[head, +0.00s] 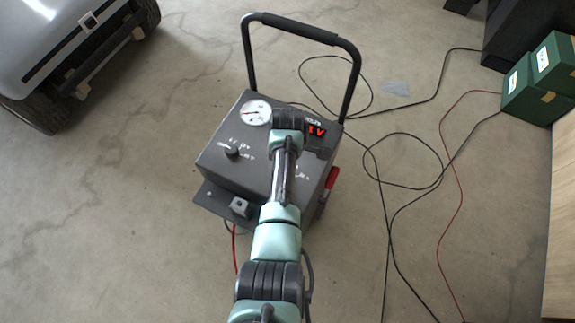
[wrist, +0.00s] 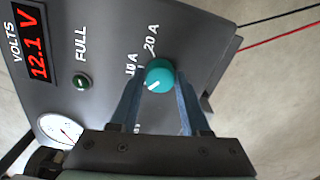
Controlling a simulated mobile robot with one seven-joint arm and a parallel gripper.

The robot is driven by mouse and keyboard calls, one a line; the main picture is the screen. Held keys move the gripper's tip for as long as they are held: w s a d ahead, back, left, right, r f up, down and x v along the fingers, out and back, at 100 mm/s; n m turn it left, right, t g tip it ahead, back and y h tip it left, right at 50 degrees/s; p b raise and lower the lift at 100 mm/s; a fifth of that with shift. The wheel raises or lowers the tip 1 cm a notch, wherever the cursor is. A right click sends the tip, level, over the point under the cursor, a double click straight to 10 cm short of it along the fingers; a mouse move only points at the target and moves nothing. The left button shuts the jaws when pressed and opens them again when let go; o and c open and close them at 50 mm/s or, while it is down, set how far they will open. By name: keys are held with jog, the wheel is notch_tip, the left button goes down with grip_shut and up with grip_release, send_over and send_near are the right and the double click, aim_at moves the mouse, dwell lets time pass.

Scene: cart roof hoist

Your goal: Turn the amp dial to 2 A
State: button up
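The amp dial (wrist: 160,75) is a round teal knob with a white pointer mark, on the grey panel of the charger cart (head: 218,165). Its mark points to the lower left in the wrist view. The labels "10 A" and "20 A" show beside it; other lettering nearby is mostly hidden by my gripper. My gripper (wrist: 158,86) has one finger on each side of the dial, with a small gap at the left finger; contact on the right is unclear. In the head view my arm hides the dial.
The panel carries a red voltage display (wrist: 33,45) reading 12.1 V, a green "FULL" lamp (wrist: 82,81) and a white gauge (wrist: 61,129). A black handle (head: 300,30) rises behind the cart. Cables (head: 408,180) lie on the floor at right; green boxes (head: 527,92) stand beyond.

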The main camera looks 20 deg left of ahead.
jog(key=o, duration=0.4)
notch_tip(320, 180, up, 13)
jog(key=shift+r+p, duration=0.1)
jog(key=shift+p, duration=0.9)
